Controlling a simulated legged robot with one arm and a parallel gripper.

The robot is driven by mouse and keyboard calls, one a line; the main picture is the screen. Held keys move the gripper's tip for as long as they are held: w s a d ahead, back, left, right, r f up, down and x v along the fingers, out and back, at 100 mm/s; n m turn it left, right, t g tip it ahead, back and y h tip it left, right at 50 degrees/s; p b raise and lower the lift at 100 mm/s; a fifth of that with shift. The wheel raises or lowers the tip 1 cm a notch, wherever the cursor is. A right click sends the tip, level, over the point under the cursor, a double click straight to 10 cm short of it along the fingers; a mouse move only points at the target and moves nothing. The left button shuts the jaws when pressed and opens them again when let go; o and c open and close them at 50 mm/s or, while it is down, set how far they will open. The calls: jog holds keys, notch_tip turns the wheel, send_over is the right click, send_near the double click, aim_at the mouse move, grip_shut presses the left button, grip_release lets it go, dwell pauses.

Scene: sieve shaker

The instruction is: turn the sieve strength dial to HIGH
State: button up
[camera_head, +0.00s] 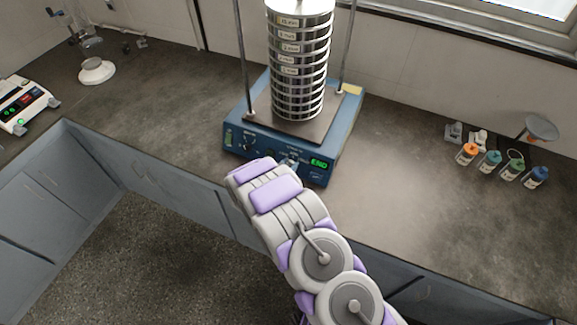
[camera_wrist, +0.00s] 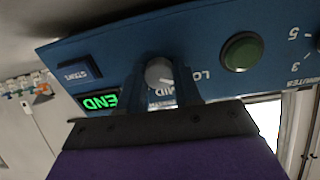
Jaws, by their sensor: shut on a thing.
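The sieve shaker has a blue base (camera_head: 336,150) with a stack of metal sieves (camera_head: 298,65) on top. Its strength dial (camera_wrist: 158,71) is a grey round knob in the wrist view, where the panel appears upside down. My gripper (camera_wrist: 163,82) is shut on this dial, one dark finger on each side. The letters LO and MID show beside the dial; a HIGH label is not readable, and the fingers cover part of the panel. I cannot tell for sure where the dial points. In the head view my arm hides most of the grip.
A green END display (camera_wrist: 98,101), a blue START button (camera_wrist: 80,73) and a green round button (camera_wrist: 241,51) lie near the dial. A balance (camera_head: 22,104) stands at the left, and several small bottles (camera_head: 490,161) at the right. The counter between is clear.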

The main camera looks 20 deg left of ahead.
jog(key=c, duration=0.4)
